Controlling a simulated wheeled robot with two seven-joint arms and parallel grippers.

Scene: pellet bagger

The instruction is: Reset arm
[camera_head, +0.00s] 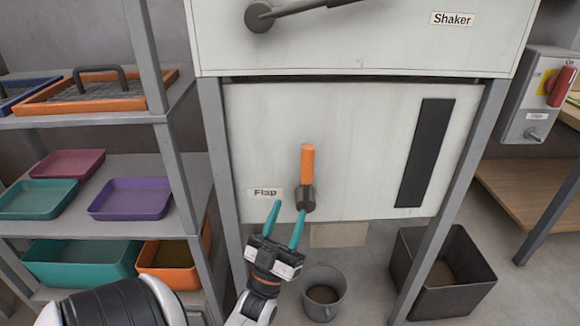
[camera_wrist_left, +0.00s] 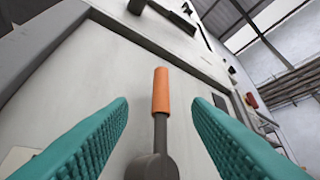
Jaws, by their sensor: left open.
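My left gripper (camera_head: 287,226) is open, with teal fingers, in front of the lower panel of the machine in the head view. The flap lever with an orange handle (camera_head: 308,162) stands upright on a dark pivot, beside the "Flap" label (camera_head: 265,193). In the left wrist view the orange handle (camera_wrist_left: 161,92) shows between and beyond the two teal fingers (camera_wrist_left: 158,140); neither finger visibly touches it. My right gripper is not in view.
A shelf rack (camera_head: 172,165) with trays stands at the left. A grey bucket (camera_head: 324,293) and a dark square bin (camera_head: 443,270) stand on the floor below the machine. A switch box with a red handle (camera_head: 562,87) is at the right. The shaker lever (camera_head: 259,16) is above.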

